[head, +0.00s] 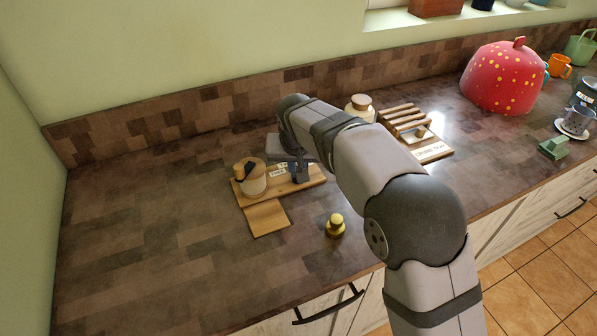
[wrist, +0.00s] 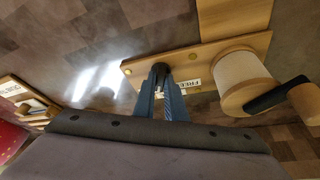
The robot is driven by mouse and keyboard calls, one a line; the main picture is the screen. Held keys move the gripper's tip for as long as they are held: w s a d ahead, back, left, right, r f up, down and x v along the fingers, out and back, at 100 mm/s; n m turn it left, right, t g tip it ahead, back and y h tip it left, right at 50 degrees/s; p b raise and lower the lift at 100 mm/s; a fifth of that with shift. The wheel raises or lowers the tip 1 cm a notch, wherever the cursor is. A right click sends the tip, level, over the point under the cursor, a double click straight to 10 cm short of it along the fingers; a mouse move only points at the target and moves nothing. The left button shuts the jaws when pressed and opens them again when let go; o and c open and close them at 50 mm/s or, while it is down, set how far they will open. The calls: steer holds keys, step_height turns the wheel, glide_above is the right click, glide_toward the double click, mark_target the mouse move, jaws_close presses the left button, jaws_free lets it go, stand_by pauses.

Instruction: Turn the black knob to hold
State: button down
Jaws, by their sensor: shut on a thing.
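The wooden board (head: 310,184) lies on the counter left of my arm, and it also shows in the wrist view (wrist: 212,55). The black knob (wrist: 159,68) is on this board, between my fingertips and mostly covered by them. My gripper (wrist: 162,80) is shut on the knob; it also shows in the head view (head: 301,173), where it hides the knob. A white label (wrist: 193,84) reading "FREE" is beside the fingers. Another label is partly hidden, and I cannot tell where the knob points.
A pale spool (wrist: 238,76) with a black crank arm (wrist: 275,97) stands on the board close to my gripper. A brass weight (head: 335,225) stands in front. A jar (head: 360,107) and slatted wooden rack (head: 432,152) are to the right. The counter's left side is clear.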

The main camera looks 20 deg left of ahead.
steer(key=shift+s+m, duration=0.1)
steer(key=shift+m, duration=0.2)
steer(key=shift+a+m+h+p, duration=0.1)
steer(key=shift+m+h+p, duration=0.6)
steer(key=shift+m, duration=0.7)
steer(key=c, duration=1.8)
jaws_free()
steer(key=shift+r, duration=0.1)
steer(key=b+v, duration=0.1)
steer(key=v, duration=0.6)
steer(key=shift+b, duration=0.3)
steer(key=shift+s, duration=0.15)
